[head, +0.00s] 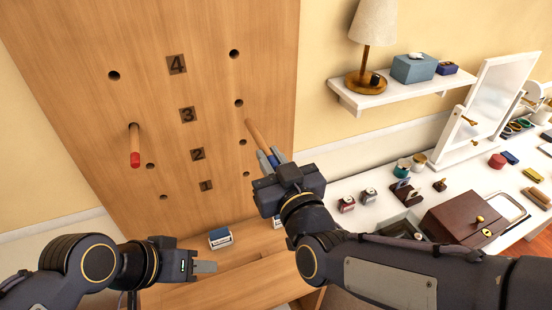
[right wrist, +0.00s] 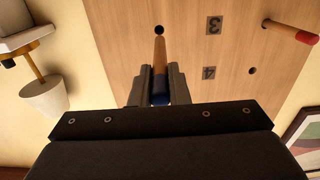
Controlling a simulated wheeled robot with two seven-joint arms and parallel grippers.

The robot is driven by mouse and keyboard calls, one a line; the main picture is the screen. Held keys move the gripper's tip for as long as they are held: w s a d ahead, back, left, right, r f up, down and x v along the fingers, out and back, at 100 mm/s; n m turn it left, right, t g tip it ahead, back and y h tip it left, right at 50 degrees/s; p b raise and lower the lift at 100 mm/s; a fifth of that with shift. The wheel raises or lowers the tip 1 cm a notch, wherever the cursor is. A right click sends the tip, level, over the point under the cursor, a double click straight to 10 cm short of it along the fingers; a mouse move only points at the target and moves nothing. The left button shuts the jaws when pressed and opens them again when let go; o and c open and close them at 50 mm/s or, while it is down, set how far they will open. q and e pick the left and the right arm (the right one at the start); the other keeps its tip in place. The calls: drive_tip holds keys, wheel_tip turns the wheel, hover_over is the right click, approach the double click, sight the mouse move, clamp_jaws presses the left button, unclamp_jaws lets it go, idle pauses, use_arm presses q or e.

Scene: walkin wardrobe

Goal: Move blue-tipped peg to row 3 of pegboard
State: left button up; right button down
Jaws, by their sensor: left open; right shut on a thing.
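The wooden pegboard (head: 215,85) has numbered rows, 4 at top to 1 at bottom, with a hole on each side. My right gripper (head: 268,160) is shut on the blue-tipped peg (head: 257,135) near its blue end. Its bare wooden end points at the board. In the head view that end appears just below the open right-hand row 3 hole (head: 239,102). In the right wrist view the peg (right wrist: 159,55) lines up with that hole (right wrist: 159,30); the exact gap is unclear. A red-tipped peg (head: 134,145) sits in the left row 3 hole. My left gripper (head: 205,267) is open and empty.
A small blue-and-white box (head: 220,238) stands on the wooden ledge below the board. Right of the board, a white shelf (head: 395,95) holds a lamp (head: 372,30) and boxes. The white counter below carries a brown case (head: 460,222), a mirror (head: 497,100) and small items.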

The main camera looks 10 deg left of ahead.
sight(253, 124)
drive_tip(key=shift+w+f, duration=0.1)
drive_tip(key=shift+b+x, duration=0.9)
drive_tip(key=shift+x, duration=2)
drive_tip(key=shift+b, duration=0.4)
drive_tip(key=shift+b+x, duration=0.3)
drive_tip(key=shift+x, duration=2.3)
drive_tip(key=c, duration=1.3)
unclamp_jaws()
